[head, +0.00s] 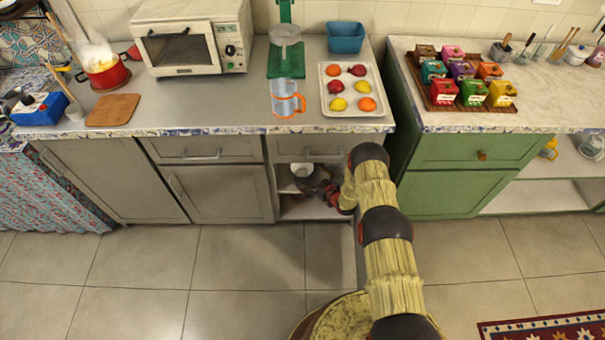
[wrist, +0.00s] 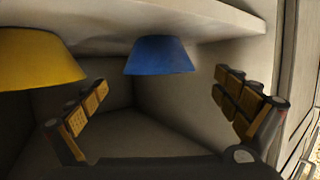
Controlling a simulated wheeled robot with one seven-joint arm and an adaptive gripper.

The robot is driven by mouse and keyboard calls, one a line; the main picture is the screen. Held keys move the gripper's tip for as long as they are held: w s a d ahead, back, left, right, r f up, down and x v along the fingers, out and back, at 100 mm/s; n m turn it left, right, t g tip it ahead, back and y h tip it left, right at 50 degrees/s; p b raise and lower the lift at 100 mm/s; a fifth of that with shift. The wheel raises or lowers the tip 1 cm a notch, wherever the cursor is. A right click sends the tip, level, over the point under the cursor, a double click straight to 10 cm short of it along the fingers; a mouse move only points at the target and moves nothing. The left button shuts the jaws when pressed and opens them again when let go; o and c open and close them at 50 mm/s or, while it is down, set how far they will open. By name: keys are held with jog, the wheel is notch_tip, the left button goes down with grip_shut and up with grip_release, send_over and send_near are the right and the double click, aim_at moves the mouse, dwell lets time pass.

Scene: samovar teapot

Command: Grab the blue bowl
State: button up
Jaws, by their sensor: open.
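The blue bowl (wrist: 158,56) is in the middle of the wrist view, against the pale shelf surface (wrist: 120,22) along the top of that picture. Its wider end faces down in the picture, so this view seems upside down. My gripper (wrist: 162,88) is open, with one padded finger on each side. The bowl appears between and beyond the fingertips, apart from both. In the head view my gripper (head: 322,187) reaches into the open shelf compartment under the grey counter. I cannot make out the blue bowl there.
A yellow bowl (wrist: 38,60) is close to the left finger in the wrist view. Compartment walls (wrist: 205,95) surround the fingers. A white vessel (head: 302,170) shows in the compartment in the head view. A blue tub (head: 346,38) and a tray (head: 351,113) stand on the counter above.

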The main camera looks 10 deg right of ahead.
aim_at(297, 165)
jog(key=shift+w+a+f, duration=0.25)
jog(key=shift+w, duration=0.35)
jog(key=b+x, duration=0.1)
jog(key=x, duration=0.1)
jog(key=b+x, duration=0.2)
jog(key=shift+w+f, duration=0.2)
jog(key=shift+f, duration=0.3)
jog(key=shift+w, duration=0.25)
jog(key=shift+a, duration=0.1)
jog(key=c, duration=1.1)
jog(key=shift+r, duration=0.1)
jog(key=shift+c, duration=0.8)
